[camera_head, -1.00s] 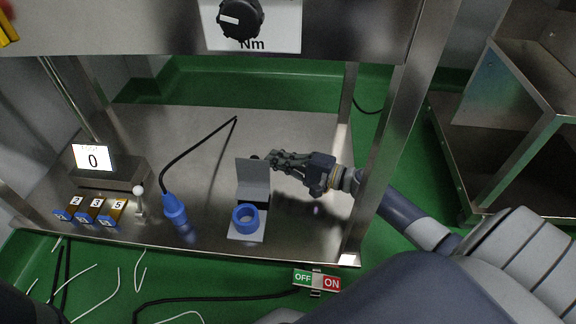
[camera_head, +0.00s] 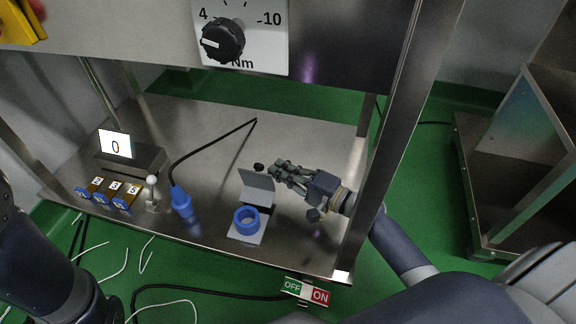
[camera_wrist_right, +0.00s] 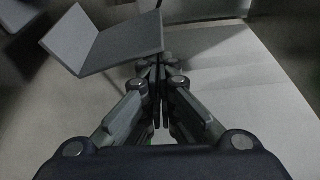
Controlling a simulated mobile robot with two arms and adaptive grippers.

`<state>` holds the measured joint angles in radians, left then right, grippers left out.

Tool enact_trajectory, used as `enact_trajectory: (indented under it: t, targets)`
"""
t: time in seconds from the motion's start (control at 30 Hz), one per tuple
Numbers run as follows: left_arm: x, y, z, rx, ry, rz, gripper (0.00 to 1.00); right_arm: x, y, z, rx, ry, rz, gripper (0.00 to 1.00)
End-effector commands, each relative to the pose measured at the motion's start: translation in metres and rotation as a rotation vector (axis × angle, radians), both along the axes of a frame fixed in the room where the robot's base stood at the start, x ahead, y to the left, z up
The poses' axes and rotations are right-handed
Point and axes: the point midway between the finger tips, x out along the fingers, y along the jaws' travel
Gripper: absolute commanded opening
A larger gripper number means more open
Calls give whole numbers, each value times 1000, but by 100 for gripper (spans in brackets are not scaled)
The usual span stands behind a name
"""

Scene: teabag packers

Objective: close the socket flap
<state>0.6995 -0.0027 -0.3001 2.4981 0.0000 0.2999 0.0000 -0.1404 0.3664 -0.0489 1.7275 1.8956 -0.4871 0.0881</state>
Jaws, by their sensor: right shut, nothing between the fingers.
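The socket (camera_head: 246,220) is a blue ring on a light grey base on the steel shelf. Its grey flap (camera_head: 257,188) stands raised behind the ring, tilted open. My right gripper (camera_head: 274,168) is shut and empty, right beside the flap's upper edge. In the right wrist view the shut fingers (camera_wrist_right: 158,70) are close under a grey, bent plate that looks like the flap (camera_wrist_right: 120,42); I cannot tell whether they touch. The blue plug (camera_head: 183,204) with its black cable lies left of the socket. My left gripper is not in view.
A small display box reading 0 (camera_head: 132,155), several numbered blue blocks (camera_head: 105,195) and a white-knobbed lever (camera_head: 152,190) stand on the left. A steel post (camera_head: 385,150) rises right of my right arm.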

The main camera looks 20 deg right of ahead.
Motion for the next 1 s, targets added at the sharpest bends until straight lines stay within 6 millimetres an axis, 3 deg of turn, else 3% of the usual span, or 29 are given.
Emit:
enact_trajectory:
  t: [0.43, 1.0]
  targets:
    - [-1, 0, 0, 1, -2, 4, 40, 0, 0, 6, -4, -1, 2, 0]
    - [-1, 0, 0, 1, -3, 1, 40, 0, 0, 81, -5, -3, 2, 0]
